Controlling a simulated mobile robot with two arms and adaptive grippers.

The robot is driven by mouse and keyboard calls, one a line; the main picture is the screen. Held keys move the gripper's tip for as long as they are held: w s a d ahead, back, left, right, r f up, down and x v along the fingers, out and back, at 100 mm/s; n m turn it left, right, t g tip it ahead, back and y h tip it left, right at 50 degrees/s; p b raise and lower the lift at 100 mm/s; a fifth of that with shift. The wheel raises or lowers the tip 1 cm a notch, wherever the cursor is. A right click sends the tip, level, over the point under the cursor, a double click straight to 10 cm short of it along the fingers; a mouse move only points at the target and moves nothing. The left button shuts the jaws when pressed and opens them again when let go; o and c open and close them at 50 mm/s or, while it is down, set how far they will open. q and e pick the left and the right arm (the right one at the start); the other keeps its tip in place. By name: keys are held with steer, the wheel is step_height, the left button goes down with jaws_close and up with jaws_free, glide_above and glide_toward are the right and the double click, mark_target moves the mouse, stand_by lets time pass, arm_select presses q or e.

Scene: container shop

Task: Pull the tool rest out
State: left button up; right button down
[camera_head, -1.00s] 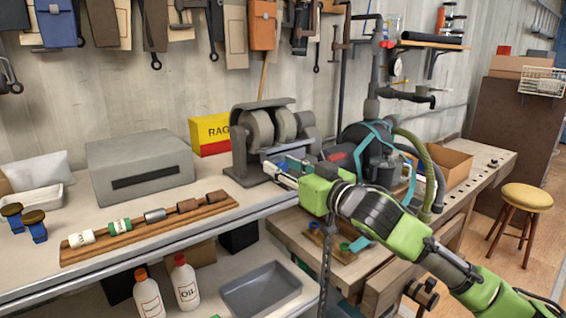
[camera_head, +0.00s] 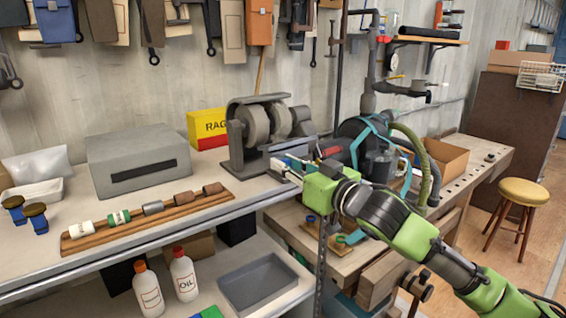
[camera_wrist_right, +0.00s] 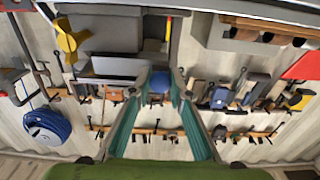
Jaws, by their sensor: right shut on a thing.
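The bench grinder (camera_head: 262,132) stands on the workbench, grey, with two wheels under a hood. Its tool rest (camera_head: 284,144) is a flat grey metal piece in front of the wheels, partly hidden by my right gripper. My right gripper (camera_head: 283,166) reaches in from the right, low at the grinder's front. In the right wrist view its teal fingers are shut on a blue knob (camera_wrist_right: 159,82), with grey metal plates (camera_wrist_right: 115,67) just beyond. How far the tool rest stands out is hard to tell. My left gripper is not in view.
A grey box (camera_head: 138,163) and a wooden rack (camera_head: 150,221) of small parts are left of the grinder. A yellow and red rag box (camera_head: 207,128) stands behind it. A dark vacuum with hoses (camera_head: 372,150) is close to my right arm.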

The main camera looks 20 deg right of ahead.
steer(key=c, duration=1.9)
jaws_free()
steer(key=shift+d, duration=0.1)
steer(key=v, duration=1.2)
